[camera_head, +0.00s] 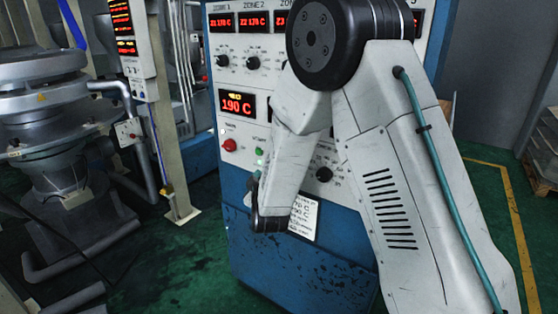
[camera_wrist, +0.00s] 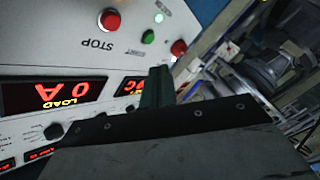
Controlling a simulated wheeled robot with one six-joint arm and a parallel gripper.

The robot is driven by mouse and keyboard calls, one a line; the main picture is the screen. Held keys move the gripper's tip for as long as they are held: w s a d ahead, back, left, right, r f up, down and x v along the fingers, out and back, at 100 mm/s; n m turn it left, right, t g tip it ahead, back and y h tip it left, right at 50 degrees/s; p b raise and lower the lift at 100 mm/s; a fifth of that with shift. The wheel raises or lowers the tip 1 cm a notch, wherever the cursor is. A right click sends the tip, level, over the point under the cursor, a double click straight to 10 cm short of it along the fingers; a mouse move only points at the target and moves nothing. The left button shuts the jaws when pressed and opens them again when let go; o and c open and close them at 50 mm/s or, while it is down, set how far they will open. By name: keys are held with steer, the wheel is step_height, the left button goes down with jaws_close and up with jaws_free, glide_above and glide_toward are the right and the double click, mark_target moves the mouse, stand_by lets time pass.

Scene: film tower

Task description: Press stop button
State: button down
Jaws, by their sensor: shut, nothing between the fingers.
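In the wrist view, which shows the panel upside down, a red round button (camera_wrist: 108,20) sits above the inverted word STOP. A small green button (camera_wrist: 148,37) and a second red button (camera_wrist: 178,47) lie to its right. In the head view the second red button (camera_head: 229,145) and the green button (camera_head: 258,152) show left of my arm; the STOP button is hidden behind the arm. My gripper (camera_wrist: 157,84) is shut and empty, below the green button in the wrist picture, apart from the STOP button in the image. Whether it touches the panel cannot be told.
The control cabinet (camera_head: 232,228) carries knobs and red displays, including a LOAD display (camera_wrist: 55,93) reading 0 A. A grey machine (camera_head: 60,140) and a post (camera_head: 165,130) stand to the left. Green floor lies open between them.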

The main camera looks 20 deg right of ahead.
steer(key=w+d, duration=0.5)
steer(key=d, duration=0.2)
stand_by(0.3)
steer(key=shift+w+d, duration=0.1)
stand_by(1.8)
steer(key=shift+w+d, duration=0.2)
steer(key=shift+d, duration=0.05)
steer(key=shift+w+d, duration=0.2)
steer(key=shift+d, duration=0.15)
stand_by(0.7)
steer(key=shift+a, duration=0.1)
steer(key=shift+s+a, duration=0.45)
steer(key=shift+a, duration=0.1)
stand_by(0.3)
steer(key=s+a, duration=0.1)
steer(key=a, duration=0.1)
steer(key=s+a, duration=0.2)
stand_by(0.4)
